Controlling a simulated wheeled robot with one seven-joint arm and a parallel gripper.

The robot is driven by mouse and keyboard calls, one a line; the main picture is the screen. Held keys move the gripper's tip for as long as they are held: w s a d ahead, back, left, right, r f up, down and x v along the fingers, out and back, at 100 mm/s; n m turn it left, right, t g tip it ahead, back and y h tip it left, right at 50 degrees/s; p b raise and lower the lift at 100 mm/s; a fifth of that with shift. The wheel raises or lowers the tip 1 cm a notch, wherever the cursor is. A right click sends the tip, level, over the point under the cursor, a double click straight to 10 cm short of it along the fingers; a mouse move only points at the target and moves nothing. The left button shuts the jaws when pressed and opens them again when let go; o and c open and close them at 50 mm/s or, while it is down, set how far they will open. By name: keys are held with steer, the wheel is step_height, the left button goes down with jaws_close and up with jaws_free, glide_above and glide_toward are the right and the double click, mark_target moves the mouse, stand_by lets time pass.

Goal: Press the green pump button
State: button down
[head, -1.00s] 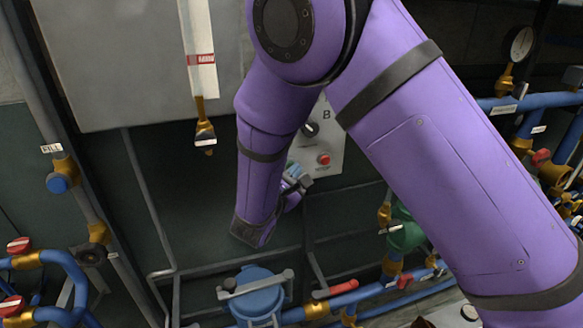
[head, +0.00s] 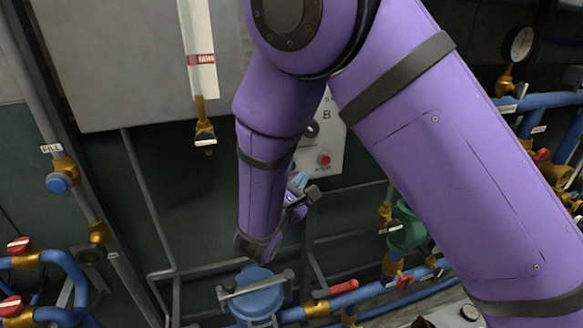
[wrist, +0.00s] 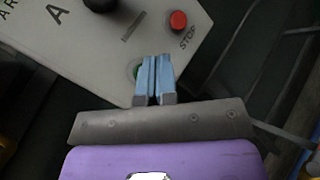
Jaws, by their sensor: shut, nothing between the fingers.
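The grey control panel (wrist: 75,55) fills the upper left of the wrist view. A sliver of the green button (wrist: 135,70) shows on it, mostly hidden behind my left finger. My gripper (wrist: 155,62) is shut and empty, its two blue fingers side by side over the panel's lower edge. I cannot tell whether the fingertips touch the button.
A red STOP button (wrist: 178,21) sits up and right of my fingers, and a black knob (wrist: 100,4) is at the top. In the head view, a blue valve (head: 258,293) and pipes lie below my gripper. A green valve (head: 405,230) is right.

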steer(key=shift+s+d, duration=0.15)
steer(key=shift+s, duration=0.4)
steer(key=shift+s+d, duration=0.15)
steer(key=shift+s, duration=0.4)
steer(key=s+d+r+m+g+h, duration=0.1)
steer(key=s+d+r+m+g, duration=0.1)
steer(key=d+r+m+g, duration=0.45)
steer(key=s+d+r+m+g, duration=0.1)
steer(key=s+d+m+g, duration=0.15)
steer(key=d, duration=0.65)
steer(key=s+d+r+m+g+h, duration=0.1)
steer(key=s+d+r+m+g, duration=0.3)
steer(key=d, duration=0.3)
steer(key=s+d+r+m+y, duration=0.2)
steer(key=s+r+m+y, duration=0.2)
steer(key=s, duration=0.4)
steer(key=s+d+r+m+t+y, duration=0.1)
steer(key=s+d+r+m+y, duration=0.1)
steer(key=s+r+m+y, duration=0.3)
steer(key=shift+s+m+y, duration=0.4)
steer(key=shift+s+y, duration=0.9)
steer(key=shift+s, duration=0.05)
